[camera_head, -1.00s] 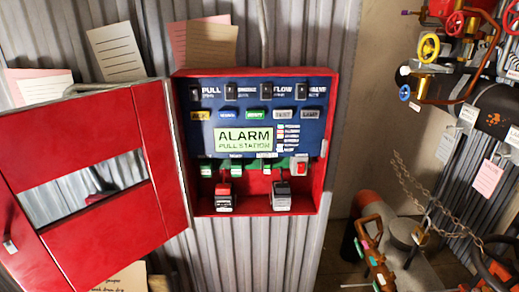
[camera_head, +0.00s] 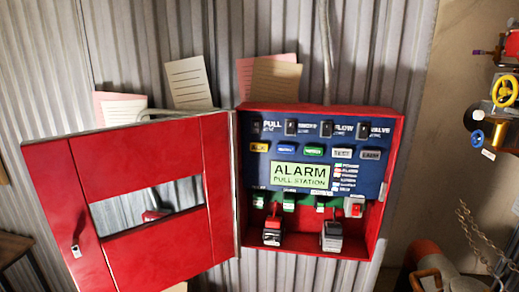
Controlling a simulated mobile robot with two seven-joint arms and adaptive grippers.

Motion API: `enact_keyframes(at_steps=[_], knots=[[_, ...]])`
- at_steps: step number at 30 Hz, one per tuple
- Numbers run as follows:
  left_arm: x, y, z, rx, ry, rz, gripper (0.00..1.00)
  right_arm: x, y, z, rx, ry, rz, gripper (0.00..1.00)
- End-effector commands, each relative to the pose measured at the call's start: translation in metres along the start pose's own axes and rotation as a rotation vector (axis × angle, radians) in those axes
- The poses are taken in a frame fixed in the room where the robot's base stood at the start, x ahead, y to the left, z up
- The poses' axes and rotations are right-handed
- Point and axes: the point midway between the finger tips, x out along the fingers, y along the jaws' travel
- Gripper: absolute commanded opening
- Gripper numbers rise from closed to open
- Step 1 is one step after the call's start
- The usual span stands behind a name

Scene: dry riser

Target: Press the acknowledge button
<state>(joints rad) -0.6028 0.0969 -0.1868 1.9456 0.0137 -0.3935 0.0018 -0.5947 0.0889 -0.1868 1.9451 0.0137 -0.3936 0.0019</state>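The red alarm box (camera_head: 398,170) hangs on the corrugated wall, right of centre, with a dark blue panel inside. A row of small coloured buttons crosses the panel. The leftmost is yellowish (camera_head: 259,147), and its lettering looks like ACK but is too small to read surely. Right of it are a blue button (camera_head: 286,149), a green button (camera_head: 314,151), a pale button marked TEST (camera_head: 342,153) and a grey button (camera_head: 370,154). The box's red door (camera_head: 150,170) is swung open to the left. Neither of my grippers is in view.
Below the ALARM PULL STATION display (camera_head: 299,176) are a red-topped switch (camera_head: 273,226) and a grey one (camera_head: 332,236). Paper notes (camera_head: 189,82) hang above. Yellow (camera_head: 504,91) and blue (camera_head: 477,138) valve wheels and a chain (camera_head: 475,232) are at the right.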

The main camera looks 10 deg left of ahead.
Motion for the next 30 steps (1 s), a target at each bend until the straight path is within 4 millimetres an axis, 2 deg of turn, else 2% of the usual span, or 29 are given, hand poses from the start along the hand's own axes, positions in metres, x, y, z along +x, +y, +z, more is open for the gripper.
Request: enact_keyframes(at_steps=[14,30], knots=[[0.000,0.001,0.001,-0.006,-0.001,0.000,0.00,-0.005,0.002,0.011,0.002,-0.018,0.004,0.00],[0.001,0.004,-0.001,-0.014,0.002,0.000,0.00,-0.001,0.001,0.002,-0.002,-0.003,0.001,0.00]])
